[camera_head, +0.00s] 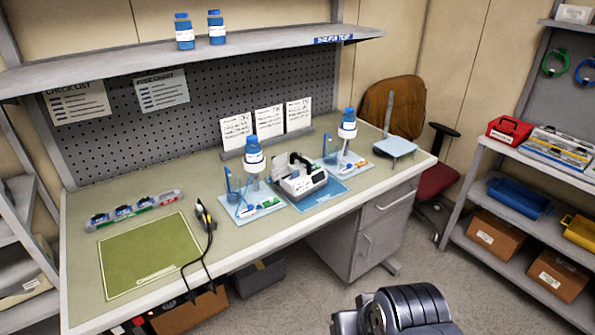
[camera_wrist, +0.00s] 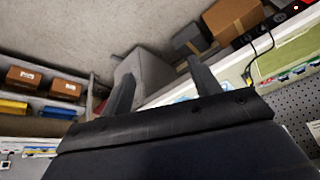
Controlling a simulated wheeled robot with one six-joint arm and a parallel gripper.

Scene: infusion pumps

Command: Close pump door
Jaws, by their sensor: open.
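The infusion pump (camera_head: 301,182) is a white and grey device on a blue mat (camera_head: 325,193) at the middle right of the workbench. A dark curved part stands up at its top; I cannot tell for sure whether this is the door. In the wrist view my gripper (camera_wrist: 163,80) has its two dark fingers spread apart with nothing between them. It is away from the pump, with the bench edge and floor behind the fingers. The gripper does not show clearly in the head view, where part of my arm is at the bottom.
Stands with blue-capped bottles (camera_head: 254,157) (camera_head: 347,124) flank the pump closely on both sides. A green mat (camera_head: 150,255), probe cables (camera_head: 205,218) and a strip of parts (camera_head: 135,210) lie on the left. A shelf (camera_head: 200,58) overhangs the bench. A chair (camera_head: 435,180) stands at the right.

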